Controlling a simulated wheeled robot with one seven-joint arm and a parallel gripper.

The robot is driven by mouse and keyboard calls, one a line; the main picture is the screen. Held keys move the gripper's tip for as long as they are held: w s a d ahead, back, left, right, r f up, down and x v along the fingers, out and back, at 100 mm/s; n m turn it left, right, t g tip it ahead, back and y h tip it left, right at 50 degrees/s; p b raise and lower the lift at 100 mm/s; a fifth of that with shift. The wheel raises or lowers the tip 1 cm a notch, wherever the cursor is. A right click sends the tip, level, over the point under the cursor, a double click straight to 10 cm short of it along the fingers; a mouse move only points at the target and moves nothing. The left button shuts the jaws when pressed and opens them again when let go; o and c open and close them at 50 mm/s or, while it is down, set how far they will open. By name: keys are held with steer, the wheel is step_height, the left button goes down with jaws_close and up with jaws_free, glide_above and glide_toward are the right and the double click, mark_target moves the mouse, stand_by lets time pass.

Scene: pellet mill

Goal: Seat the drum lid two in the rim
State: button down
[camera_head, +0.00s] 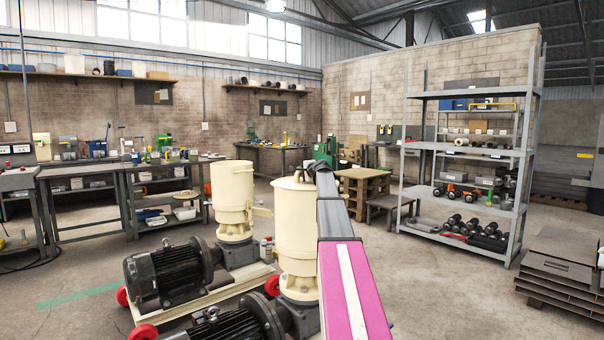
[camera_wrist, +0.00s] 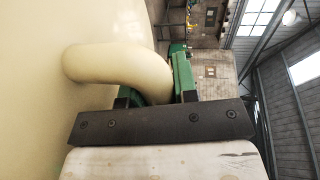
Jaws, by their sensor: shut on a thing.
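Two cream drums stand on pellet mills in the head view. The nearer drum (camera_head: 297,235) has a cream lid (camera_head: 292,184) at its top, and my gripper (camera_head: 308,174) is at that lid. In the wrist view, the green jaws of my gripper (camera_wrist: 155,90) are shut on a curved cream handle (camera_wrist: 105,64) that rises from the broad cream lid surface (camera_wrist: 35,90). The lid looks about level over the nearer drum. I cannot tell whether it sits fully in the rim. My arm and gripper hide part of the lid's right side.
The farther drum (camera_head: 232,200) stands just behind and left. Black motors (camera_head: 165,272) with red wheels lie in front. Workbenches (camera_head: 130,185) line the left wall. A grey shelf rack (camera_head: 465,160) stands right, with stacked dark panels (camera_head: 555,275) nearby. Floor between is clear.

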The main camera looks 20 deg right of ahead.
steer(key=shift+c, duration=1.3)
jaws_free()
steer(key=shift+f, duration=0.1)
steer(key=shift+s, duration=0.2)
steer(key=shift+c, duration=0.2)
steer(key=shift+s, duration=0.2)
steer(key=shift+w, duration=0.1)
steer(key=shift+o, duration=0.3)
steer(key=shift+w, duration=0.25)
